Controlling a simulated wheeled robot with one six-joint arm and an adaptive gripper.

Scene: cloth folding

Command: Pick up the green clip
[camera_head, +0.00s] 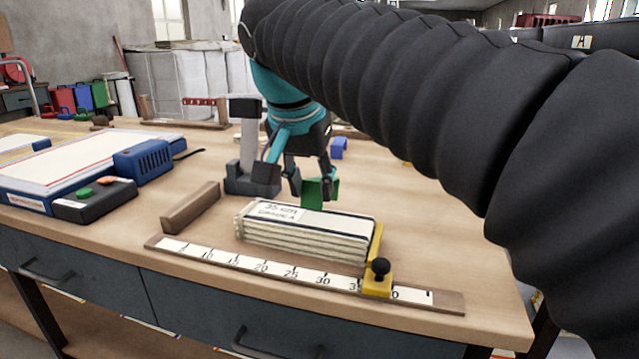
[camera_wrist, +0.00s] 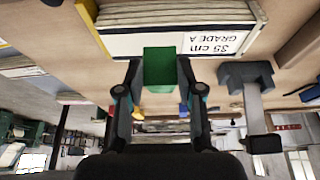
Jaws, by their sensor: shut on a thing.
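The green clip (camera_head: 318,193) shows in the head view just above the far edge of the folded cloth stack (camera_head: 305,242). My gripper (camera_head: 310,184) points down and is shut on the clip. The wrist view shows the green clip (camera_wrist: 160,69) between the two fingertips of my gripper (camera_wrist: 160,76). I cannot tell whether the clip touches the stack.
A ruler board (camera_head: 290,277) with a yellow stop (camera_head: 377,285) lies in front of the stack. A wooden block (camera_head: 190,208) is to its left. A grey stand (camera_head: 250,170) is close behind. A black button box (camera_head: 95,200) and blue device (camera_head: 143,159) stand left.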

